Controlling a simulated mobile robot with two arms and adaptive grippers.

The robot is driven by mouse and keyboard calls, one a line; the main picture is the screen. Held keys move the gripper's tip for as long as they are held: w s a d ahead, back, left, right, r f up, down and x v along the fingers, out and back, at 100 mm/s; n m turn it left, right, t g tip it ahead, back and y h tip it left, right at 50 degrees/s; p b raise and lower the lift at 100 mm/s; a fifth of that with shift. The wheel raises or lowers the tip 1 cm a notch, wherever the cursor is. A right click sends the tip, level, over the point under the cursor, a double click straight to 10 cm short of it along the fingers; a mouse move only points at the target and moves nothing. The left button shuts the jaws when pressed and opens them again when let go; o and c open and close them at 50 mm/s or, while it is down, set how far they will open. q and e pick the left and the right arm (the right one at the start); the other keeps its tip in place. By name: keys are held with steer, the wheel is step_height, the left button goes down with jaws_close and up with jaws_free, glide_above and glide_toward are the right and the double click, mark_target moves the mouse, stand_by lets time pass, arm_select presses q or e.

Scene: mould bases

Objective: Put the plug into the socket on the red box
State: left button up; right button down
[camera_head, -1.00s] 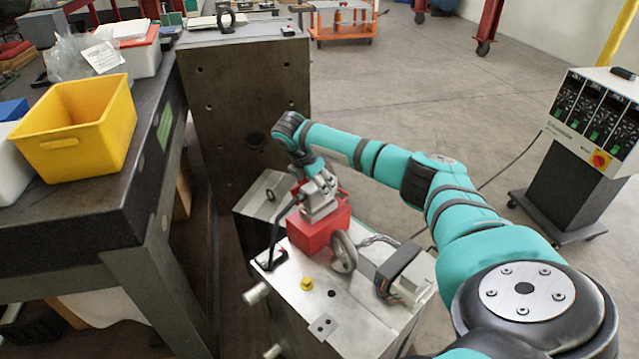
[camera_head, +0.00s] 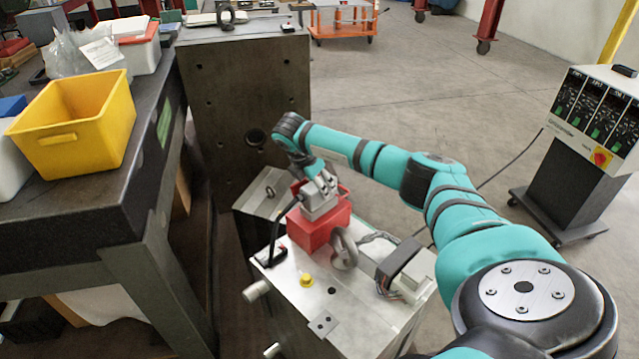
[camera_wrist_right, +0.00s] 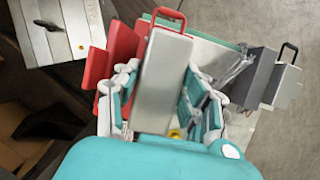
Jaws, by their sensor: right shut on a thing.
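The red box (camera_head: 318,236) stands on top of a metal mould base. It also shows in the wrist view (camera_wrist_right: 121,52), partly hidden behind the plug. My right gripper (camera_head: 319,190) is above the red box, pointing down. It is shut on the grey plug (camera_head: 321,209), which is at the top of the box. In the wrist view the plug (camera_wrist_right: 164,75) is a long grey block between both fingers. The socket is hidden by the plug and gripper, and I cannot tell how deep the plug sits. My left gripper is not in view.
The mould base top (camera_head: 345,315) carries a metal ring (camera_head: 344,249), a yellow knob (camera_head: 306,280) and a grey connector block (camera_head: 400,265) with wires. A workbench with a yellow bin (camera_head: 75,130) is at left. A large dark plate (camera_head: 240,95) stands behind. A wheeled controller (camera_head: 590,150) is at right.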

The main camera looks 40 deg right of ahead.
steer(key=shift+f, duration=0.35)
steer(key=shift+f+b, duration=0.25)
steer(key=shift+b, duration=0.05)
stand_by(0.3)
steer(key=c, duration=0.6)
jaws_free()
steer(key=shift+c, duration=0.2)
steer(key=shift+r, duration=0.1)
steer(key=v, duration=1.2)
steer(key=shift+s, duration=0.15)
